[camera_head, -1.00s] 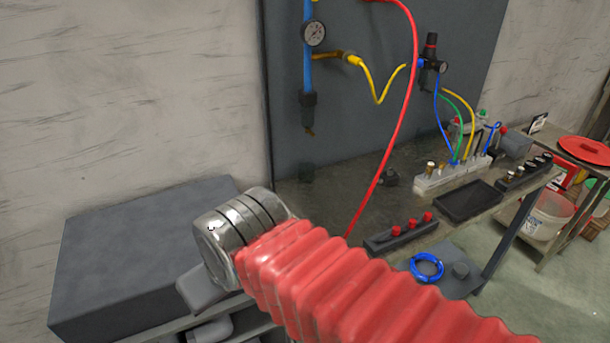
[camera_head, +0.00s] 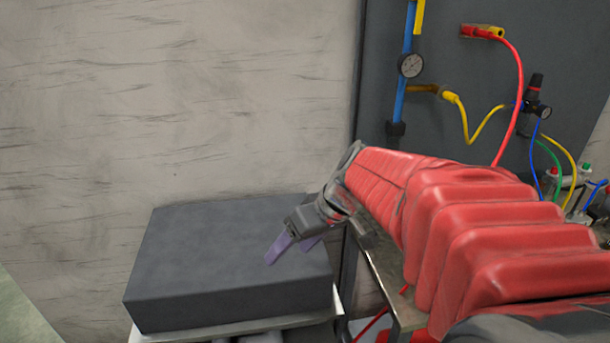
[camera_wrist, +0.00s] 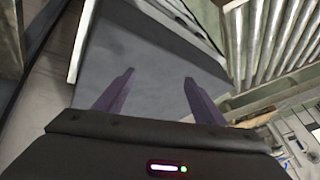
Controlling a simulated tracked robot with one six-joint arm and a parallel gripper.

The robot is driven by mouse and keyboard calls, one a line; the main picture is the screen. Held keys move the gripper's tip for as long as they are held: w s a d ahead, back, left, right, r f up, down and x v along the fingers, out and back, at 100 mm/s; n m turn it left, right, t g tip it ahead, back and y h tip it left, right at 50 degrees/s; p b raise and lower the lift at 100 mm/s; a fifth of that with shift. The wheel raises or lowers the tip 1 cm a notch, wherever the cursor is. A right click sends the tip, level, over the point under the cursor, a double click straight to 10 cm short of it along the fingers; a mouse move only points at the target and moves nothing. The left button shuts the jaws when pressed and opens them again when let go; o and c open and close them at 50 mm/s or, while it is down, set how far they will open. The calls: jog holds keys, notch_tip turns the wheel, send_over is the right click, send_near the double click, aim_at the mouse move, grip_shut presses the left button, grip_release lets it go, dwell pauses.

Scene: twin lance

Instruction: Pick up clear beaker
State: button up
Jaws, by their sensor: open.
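No clear beaker shows in the head view or the wrist view. My gripper (camera_head: 290,245) is at the end of my red-sleeved arm, over the right part of a dark grey block (camera_head: 225,245). In the wrist view my gripper (camera_wrist: 158,95) has its two purple fingers apart with nothing between them. The flat grey top of the block (camera_wrist: 150,60) lies beyond the fingertips. I cannot tell how far above it they are.
The block rests on a light-edged stand (camera_head: 240,335) by a scratched pale wall (camera_head: 180,100). A dark panel with a gauge (camera_head: 411,66) and coloured hoses stands at the right. A bench edge (camera_head: 385,285) runs close under my arm. The block top looks clear.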

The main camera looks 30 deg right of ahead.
jog(key=w+d, duration=0.1)
jog(key=d, duration=0.2)
jog(key=w+d+f+t, duration=0.1)
jog(key=w+d, duration=0.1)
jog(key=d, duration=0.1)
jog(key=w+d+t+y, duration=0.1)
jog(key=w+d, duration=0.1)
jog(key=d, duration=0.1)
jog(key=shift+w+d+f, duration=0.15)
jog(key=shift+d+f, duration=0.05)
jog(key=shift+f, duration=0.05)
jog(key=d+f+t+h, duration=0.1)
jog(key=d+f+t, duration=0.1)
jog(key=d, duration=0.9)
jog(key=s+d+f+t+h, duration=0.1)
jog(key=d+f+t, duration=0.1)
jog(key=d, duration=1)
jog(key=s+d+f+t+h, duration=0.1)
jog(key=d+f+t, duration=0.2)
jog(key=d, duration=0.8)
jog(key=shift+s+d+f+m+h, duration=0.15)
jog(key=shift+d+f+m+h, duration=0.15)
jog(key=shift+f, duration=0.3)
jog(key=shift+a, duration=0.1)
jog(key=shift+x, duration=4.3)
